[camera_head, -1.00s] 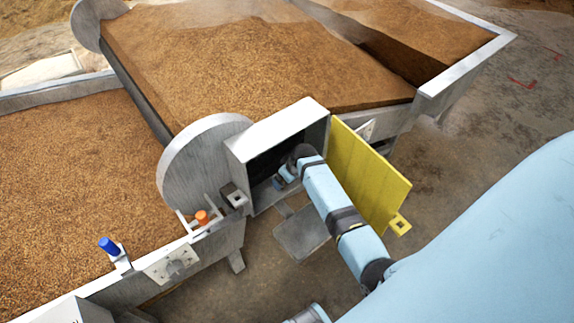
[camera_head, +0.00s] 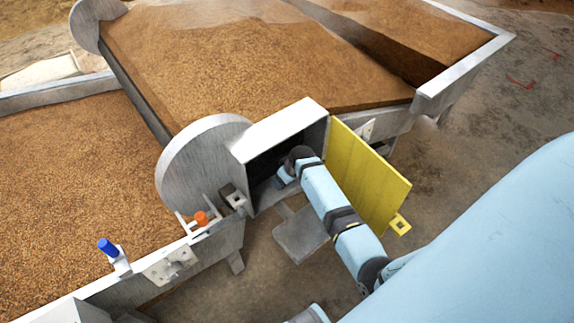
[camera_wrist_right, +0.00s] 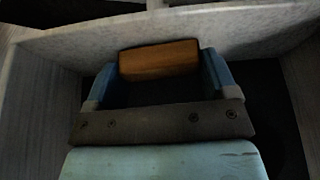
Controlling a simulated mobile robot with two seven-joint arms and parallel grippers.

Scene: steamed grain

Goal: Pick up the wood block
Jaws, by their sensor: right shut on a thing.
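The wood block (camera_wrist_right: 159,61) is a brown rectangular block in the right wrist view. It sits between the two blue fingers of my right gripper (camera_wrist_right: 160,72), which is shut on it. Behind the block is a pale grey wall (camera_wrist_right: 245,28) of the box interior. In the head view my right arm reaches into the open grey metal box (camera_head: 281,128), and the block and fingertips are hidden inside it. I cannot tell whether the block is clear of the surface under it. My left gripper is not in view.
A yellow door (camera_head: 366,178) stands open just right of my right arm. Large grain beds (camera_head: 240,60) lie behind and to the left (camera_head: 70,185). An orange knob (camera_head: 201,218) and a blue knob (camera_head: 107,247) stand on the frame at left. Box walls surround my gripper closely.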

